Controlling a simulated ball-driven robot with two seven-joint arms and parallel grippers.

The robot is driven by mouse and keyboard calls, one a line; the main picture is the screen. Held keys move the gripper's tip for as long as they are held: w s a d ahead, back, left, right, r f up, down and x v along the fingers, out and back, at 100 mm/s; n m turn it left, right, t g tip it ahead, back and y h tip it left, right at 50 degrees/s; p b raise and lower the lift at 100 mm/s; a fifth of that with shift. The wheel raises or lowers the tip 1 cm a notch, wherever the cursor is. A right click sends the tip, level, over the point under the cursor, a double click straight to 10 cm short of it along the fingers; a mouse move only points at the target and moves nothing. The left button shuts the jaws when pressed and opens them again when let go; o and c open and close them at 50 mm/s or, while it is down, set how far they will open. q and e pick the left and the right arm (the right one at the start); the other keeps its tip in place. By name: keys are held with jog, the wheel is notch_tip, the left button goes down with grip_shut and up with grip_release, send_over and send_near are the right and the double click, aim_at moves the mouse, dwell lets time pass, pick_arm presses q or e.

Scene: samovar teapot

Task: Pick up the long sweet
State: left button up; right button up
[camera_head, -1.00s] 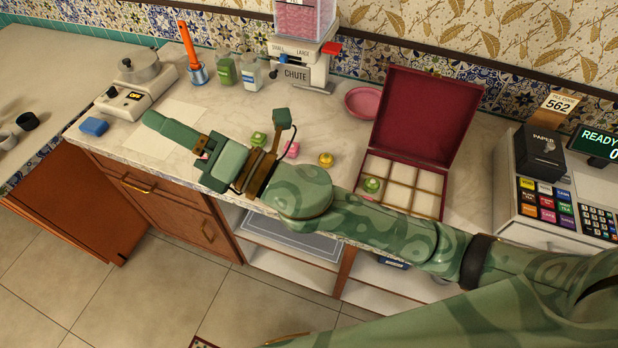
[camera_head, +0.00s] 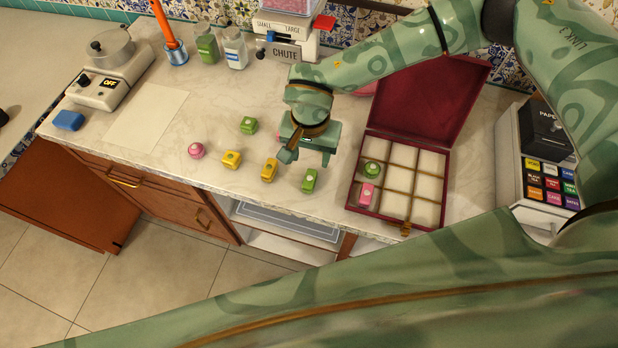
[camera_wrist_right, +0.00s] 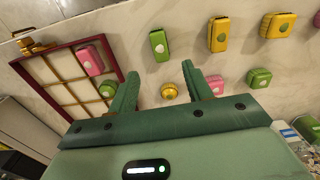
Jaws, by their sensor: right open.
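Several long sweets lie on the counter: a green one (camera_head: 310,179) near the front edge, and yellow ones left of it (camera_head: 269,169) (camera_head: 232,159). In the right wrist view the front green long sweet (camera_wrist_right: 158,45) lies beyond the fingertips. My right gripper (camera_head: 306,152) hangs over the counter, open and empty, behind that green sweet. My left gripper is not in view.
An open red box (camera_head: 447,178) stands right, holding a round green sweet (camera_head: 371,169) and a pink long sweet (camera_head: 367,193); its other visible compartments are empty. A pink round sweet (camera_head: 196,150) and another green sweet (camera_head: 248,125) lie left. The chute machine (camera_head: 285,48) stands behind.

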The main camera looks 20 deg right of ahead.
aim_at(310, 177)
notch_tip(310, 177, down, 9)
jog(key=shift+a+r+b, duration=0.1)
jog(key=shift+b, duration=0.2)
jog(key=c, duration=1.1)
